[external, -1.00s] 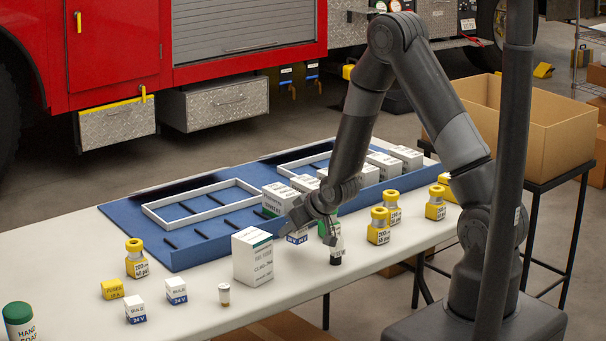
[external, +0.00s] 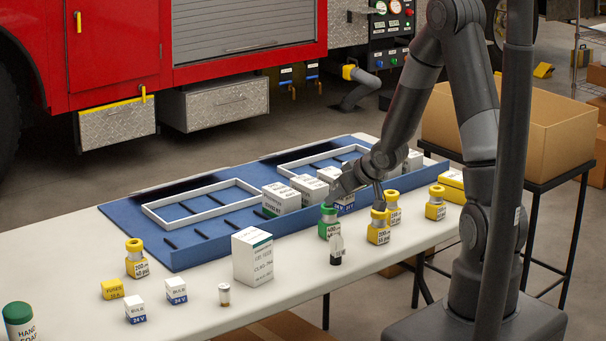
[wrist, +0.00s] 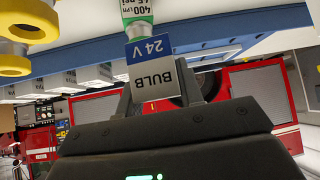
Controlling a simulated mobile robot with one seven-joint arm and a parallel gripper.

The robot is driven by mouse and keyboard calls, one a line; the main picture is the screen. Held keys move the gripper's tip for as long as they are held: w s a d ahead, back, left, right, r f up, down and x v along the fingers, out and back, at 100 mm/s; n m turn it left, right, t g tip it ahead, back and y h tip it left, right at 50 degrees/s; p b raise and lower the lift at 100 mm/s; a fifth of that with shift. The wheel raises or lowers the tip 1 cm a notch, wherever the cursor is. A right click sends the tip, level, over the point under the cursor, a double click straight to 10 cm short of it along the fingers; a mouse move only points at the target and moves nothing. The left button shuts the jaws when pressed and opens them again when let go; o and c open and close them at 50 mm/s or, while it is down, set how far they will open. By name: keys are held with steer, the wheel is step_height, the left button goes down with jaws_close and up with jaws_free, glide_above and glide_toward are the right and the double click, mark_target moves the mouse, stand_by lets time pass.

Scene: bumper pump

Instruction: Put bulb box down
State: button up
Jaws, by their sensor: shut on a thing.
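My gripper (external: 347,190) is shut on a white and blue bulb box marked "BULB 24 V", seen between the fingers in the wrist view (wrist: 152,78). In the external view the held box (external: 345,204) is partly hidden by the gripper and appears near the front wall of the blue tray, just behind the green-capped bottle (external: 329,224). I cannot tell whether it touches anything below. Two similar bulb boxes stand on the table at front left, one (external: 135,310) beside the other (external: 176,291).
The blue tray (external: 200,251) holds several white boxes (external: 281,199). Yellow-capped bottles (external: 378,228) stand close right of my gripper. A small black-based item (external: 336,250), a tall white carton (external: 252,257) and a small vial (external: 224,294) stand along the table.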

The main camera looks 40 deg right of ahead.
steer(key=shift+w+a+f, duration=0.2)
steer(key=shift+a, duration=0.2)
steer(key=shift+n+y, duration=0.3)
steer(key=shift+n, duration=0.1)
steer(key=a+f, duration=0.1)
steer(key=a, duration=0.2)
steer(key=a+f, duration=0.2)
steer(key=a, duration=0.1)
steer(key=a+f, duration=0.1)
steer(key=a, duration=0.2)
steer(key=shift+w+a+f, duration=0.2)
steer(key=shift+w+a, duration=0.05)
steer(key=shift+a, duration=0.1)
steer(key=s+a+r+n+g+y, duration=0.25)
steer(key=a+r+n, duration=0.2)
steer(key=a, duration=0.25)
step_height(320, 180, up, 12)
steer(key=d+n+y, duration=0.2)
glide_above(246, 235)
steer(key=shift+w+d+f, duration=0.1)
steer(key=shift+f, duration=5.4)
